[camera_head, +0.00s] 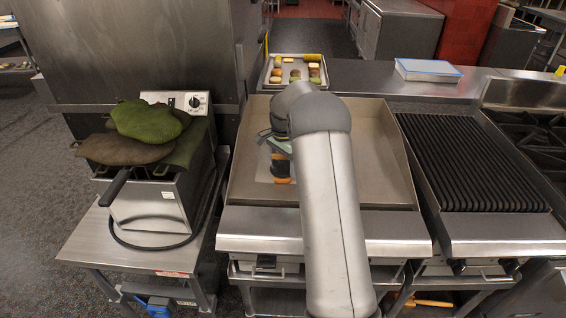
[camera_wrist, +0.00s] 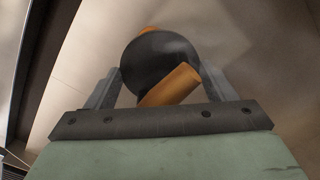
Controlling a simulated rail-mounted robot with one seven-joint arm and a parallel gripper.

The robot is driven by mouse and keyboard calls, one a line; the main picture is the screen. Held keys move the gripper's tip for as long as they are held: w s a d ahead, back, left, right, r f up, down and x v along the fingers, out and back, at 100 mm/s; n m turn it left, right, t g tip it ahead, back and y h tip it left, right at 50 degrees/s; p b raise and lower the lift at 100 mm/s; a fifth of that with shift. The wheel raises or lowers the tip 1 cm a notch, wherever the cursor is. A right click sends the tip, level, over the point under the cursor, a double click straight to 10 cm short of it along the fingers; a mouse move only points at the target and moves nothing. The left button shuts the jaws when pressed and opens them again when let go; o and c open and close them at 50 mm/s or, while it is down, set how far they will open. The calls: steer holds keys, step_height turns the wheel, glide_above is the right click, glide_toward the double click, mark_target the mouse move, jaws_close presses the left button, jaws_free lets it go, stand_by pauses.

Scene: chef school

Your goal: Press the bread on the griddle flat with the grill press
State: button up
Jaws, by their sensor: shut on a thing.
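The griddle (camera_head: 375,150) is a wide metal plate with raised sides in the middle of the head view. My gripper (camera_head: 279,156) is low over its left part. It is shut on an orange and black thing (camera_head: 281,169), which I take to be the grill press handle. In the wrist view, a dark round part (camera_wrist: 150,62) and an orange cylinder (camera_wrist: 172,86) sit between the fingers of my gripper (camera_wrist: 160,88).
A tray (camera_head: 269,84) of several food pieces stands behind the griddle. A blue-and-white box (camera_head: 427,70) lies on the back ledge. A ridged grill (camera_head: 470,160) adjoins on the right. A fryer (camera_head: 150,207) with green and brown mitts (camera_head: 150,122) stands left.

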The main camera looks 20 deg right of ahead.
steer(key=shift+s+f+b, duration=0.15)
steer(key=shift+f+b, duration=0.15)
steer(key=shift+f, duration=0.3)
stand_by(2.4)
steer(key=shift+r, duration=0.1)
stand_by(1.4)
steer(key=shift+r+p, duration=0.6)
steer(key=shift+r, duration=0.25)
steer(key=shift+w+r+p, duration=0.2)
steer(key=shift+r+p, duration=2.1)
steer(key=shift+r, duration=1.55)
